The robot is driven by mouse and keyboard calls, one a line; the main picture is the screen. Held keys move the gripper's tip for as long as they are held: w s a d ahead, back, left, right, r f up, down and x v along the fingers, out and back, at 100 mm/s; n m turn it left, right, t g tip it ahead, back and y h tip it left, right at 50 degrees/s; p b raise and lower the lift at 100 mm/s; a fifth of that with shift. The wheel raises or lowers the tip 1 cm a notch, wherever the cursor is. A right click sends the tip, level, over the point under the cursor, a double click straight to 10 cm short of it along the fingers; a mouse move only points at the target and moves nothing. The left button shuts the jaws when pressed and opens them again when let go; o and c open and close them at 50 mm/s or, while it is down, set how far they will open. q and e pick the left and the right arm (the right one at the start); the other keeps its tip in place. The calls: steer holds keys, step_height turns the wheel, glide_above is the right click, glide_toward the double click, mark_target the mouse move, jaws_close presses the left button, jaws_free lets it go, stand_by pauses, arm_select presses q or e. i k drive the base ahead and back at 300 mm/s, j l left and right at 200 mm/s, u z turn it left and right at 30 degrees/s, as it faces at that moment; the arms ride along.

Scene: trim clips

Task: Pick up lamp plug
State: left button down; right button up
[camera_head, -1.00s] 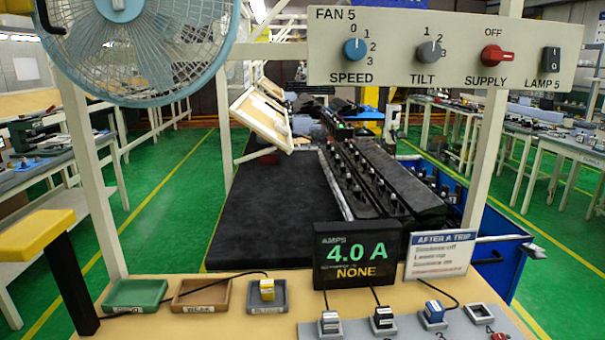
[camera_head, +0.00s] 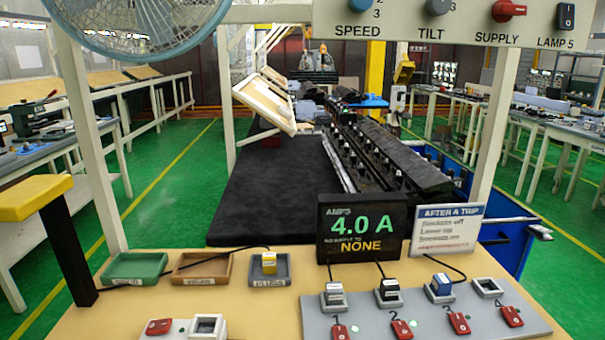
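A yellow plug (camera_head: 269,262) sits in the grey tray (camera_head: 284,272) labelled PLUGS; no plug in view is marked as the lamp's. Its dark cord (camera_head: 225,257) runs left behind the trays toward a yellow-topped black post (camera_head: 70,245). On the grey socket board (camera_head: 375,318), a white plug (camera_head: 334,292), a black-topped plug (camera_head: 388,289) and a blue plug (camera_head: 441,284) stand in sockets 1, 2 and 3. Socket 4 (camera_head: 487,287) is empty. Neither of my grippers is in view.
A green tray (camera_head: 135,268) and a brown tray (camera_head: 201,269) stand left of the grey tray. An empty socket (camera_head: 206,327) with a red switch is at the front left. A display (camera_head: 360,229) reading 4.0 A and a sign (camera_head: 446,229) stand behind the board. The wooden bench between is clear.

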mark_target(270, 258)
steer(key=i+l, duration=0.1)
steer(key=l, duration=0.85)
steer(key=i+l, duration=0.15)
steer(key=l, duration=0.3)
